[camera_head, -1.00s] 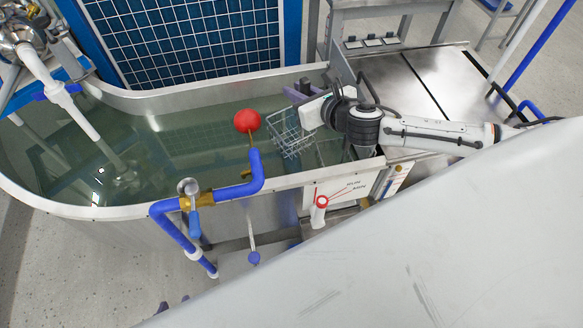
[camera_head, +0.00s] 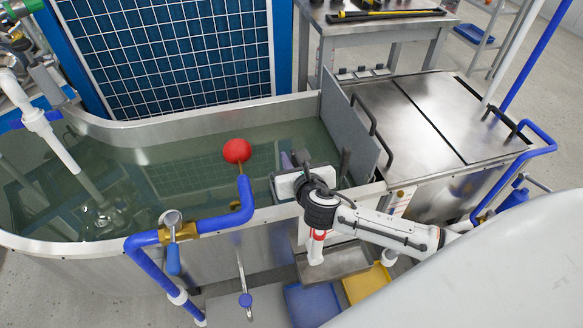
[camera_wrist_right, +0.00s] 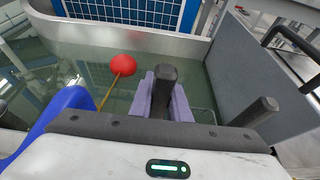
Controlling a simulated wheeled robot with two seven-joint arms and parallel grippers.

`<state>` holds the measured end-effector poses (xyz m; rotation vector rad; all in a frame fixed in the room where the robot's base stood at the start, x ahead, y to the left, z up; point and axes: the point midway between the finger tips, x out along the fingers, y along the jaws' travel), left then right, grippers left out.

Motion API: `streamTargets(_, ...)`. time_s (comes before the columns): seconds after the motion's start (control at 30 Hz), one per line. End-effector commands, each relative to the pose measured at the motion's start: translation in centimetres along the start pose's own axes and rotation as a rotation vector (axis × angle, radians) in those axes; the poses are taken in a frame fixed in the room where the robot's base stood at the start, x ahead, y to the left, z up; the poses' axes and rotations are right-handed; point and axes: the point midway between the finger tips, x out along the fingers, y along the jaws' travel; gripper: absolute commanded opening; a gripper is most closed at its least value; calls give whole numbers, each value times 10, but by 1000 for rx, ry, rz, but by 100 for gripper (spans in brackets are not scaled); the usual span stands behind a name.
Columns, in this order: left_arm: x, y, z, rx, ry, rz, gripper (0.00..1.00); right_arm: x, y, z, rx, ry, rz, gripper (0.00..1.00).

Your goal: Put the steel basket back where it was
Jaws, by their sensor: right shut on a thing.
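My right gripper (camera_head: 292,161) is over the water of the steel tank (camera_head: 215,118), near its front rim and left of the grey upright plate (camera_head: 348,125). In the right wrist view its purple fingers (camera_wrist_right: 164,100) are closed on either side of a dark upright piece. My left gripper is not in view.
A red float ball (camera_head: 237,151) on a rod is left of my gripper. A blue pipe (camera_head: 215,222) with a valve crosses the front rim. Steel lids (camera_head: 440,110) with black handles lie right of the plate. Blue (camera_head: 312,305) and yellow (camera_head: 368,284) bins are below the front wall.

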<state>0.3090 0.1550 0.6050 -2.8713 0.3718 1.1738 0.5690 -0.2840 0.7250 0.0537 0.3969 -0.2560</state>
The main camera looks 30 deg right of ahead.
Motion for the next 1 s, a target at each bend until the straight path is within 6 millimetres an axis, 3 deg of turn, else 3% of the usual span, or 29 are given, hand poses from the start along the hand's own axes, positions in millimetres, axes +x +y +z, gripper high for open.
streamTargets(0.13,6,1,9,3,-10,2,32,9,0,-21,0,-1,0,0)
streamTargets(0.5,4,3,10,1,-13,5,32,11,0,-24,0,-2,1,0)
streamTargets(0.53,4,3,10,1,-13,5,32,11,0,-25,0,0,1,18)
streamTargets(0.63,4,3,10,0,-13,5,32,10,0,-25,0,0,1,35)
streamTargets(1.0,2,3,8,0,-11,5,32,8,0,-20,0,0,1,35)
